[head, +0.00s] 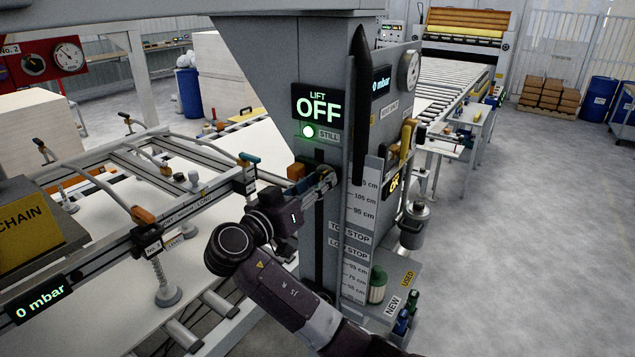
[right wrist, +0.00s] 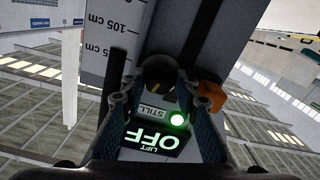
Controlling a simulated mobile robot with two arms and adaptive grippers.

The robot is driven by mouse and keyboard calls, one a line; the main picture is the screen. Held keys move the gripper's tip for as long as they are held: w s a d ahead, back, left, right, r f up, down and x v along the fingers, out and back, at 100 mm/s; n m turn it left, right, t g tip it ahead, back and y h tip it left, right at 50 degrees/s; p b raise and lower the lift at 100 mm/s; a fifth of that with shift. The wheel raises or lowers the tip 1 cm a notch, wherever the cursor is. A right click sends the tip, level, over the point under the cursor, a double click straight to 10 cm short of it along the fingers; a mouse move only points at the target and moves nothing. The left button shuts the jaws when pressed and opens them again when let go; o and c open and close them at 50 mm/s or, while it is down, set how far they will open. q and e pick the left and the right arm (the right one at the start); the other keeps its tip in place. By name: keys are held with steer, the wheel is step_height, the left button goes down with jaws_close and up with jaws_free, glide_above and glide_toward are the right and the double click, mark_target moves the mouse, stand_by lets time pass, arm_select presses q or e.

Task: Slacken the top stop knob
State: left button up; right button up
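My right gripper (head: 322,181) reaches the grey column (head: 270,60) from the left, just below the LIFT OFF display (head: 318,105). In the right wrist view its two fingers (right wrist: 157,80) stand on either side of a dark round knob (right wrist: 157,71) with a brassy patch, beside the cm scale (right wrist: 115,25). The fingertips are at or very near the knob's sides; I cannot tell whether they press on it. In the head view the gripper mostly hides the knob. A stop label (head: 349,252) is lower on the scale strip. My left gripper is not in view.
An orange block (head: 296,171) is close beside the right gripper, also in the right wrist view (right wrist: 211,95). A tall dark pointed shape (head: 360,100) stands before the column. The suction frame (head: 150,228) is at left; a green-topped knob (head: 377,283) sits low right.

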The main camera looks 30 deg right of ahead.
steer(key=c, duration=0.4)
steer(key=shift+c, duration=0.2)
steer(key=shift+n+b, duration=0.4)
steer(key=shift+n, duration=2.9)
